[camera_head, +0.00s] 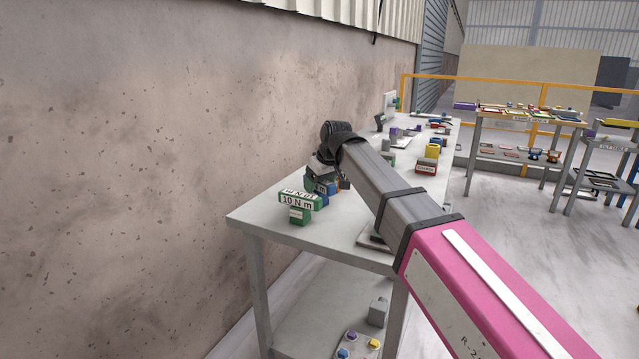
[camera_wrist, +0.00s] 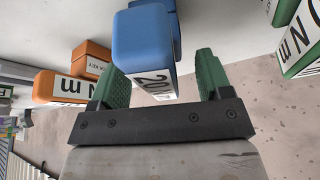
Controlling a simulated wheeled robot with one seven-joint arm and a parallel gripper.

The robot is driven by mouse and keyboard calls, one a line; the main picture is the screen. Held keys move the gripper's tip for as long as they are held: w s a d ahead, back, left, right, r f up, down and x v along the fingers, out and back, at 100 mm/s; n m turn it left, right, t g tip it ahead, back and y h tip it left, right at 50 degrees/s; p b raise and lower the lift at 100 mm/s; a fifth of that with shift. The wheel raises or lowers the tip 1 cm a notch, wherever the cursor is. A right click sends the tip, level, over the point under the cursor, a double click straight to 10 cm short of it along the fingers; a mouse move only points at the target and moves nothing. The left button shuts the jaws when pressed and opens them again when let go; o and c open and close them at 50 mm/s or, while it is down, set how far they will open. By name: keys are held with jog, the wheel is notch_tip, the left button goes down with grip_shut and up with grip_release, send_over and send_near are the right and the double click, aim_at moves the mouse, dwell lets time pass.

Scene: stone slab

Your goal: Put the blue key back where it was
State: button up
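The blue key (camera_wrist: 145,45) is a blue block with a white label reading 20, in the wrist view. Its labelled end lies between the two green fingers of my gripper (camera_wrist: 163,85). A gap shows between the key and the right finger, so my gripper looks open around it. In the head view blue parts (camera_head: 322,187) show beneath my gripper (camera_head: 326,172) near the wall side of the table. The key's far end and what it rests on are mostly hidden.
A green key (camera_head: 298,199) labelled 10 N m sits on a green block at the table's near corner; it also shows at right in the wrist view (camera_wrist: 300,40). An orange key (camera_wrist: 58,88) stands close at left. More blocks (camera_head: 427,165) lie farther along the table (camera_head: 340,225).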

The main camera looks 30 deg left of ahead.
jog(key=shift+r, duration=0.15)
jog(key=v, duration=1.2)
jog(key=shift+s+d, duration=0.1)
dwell(0.3)
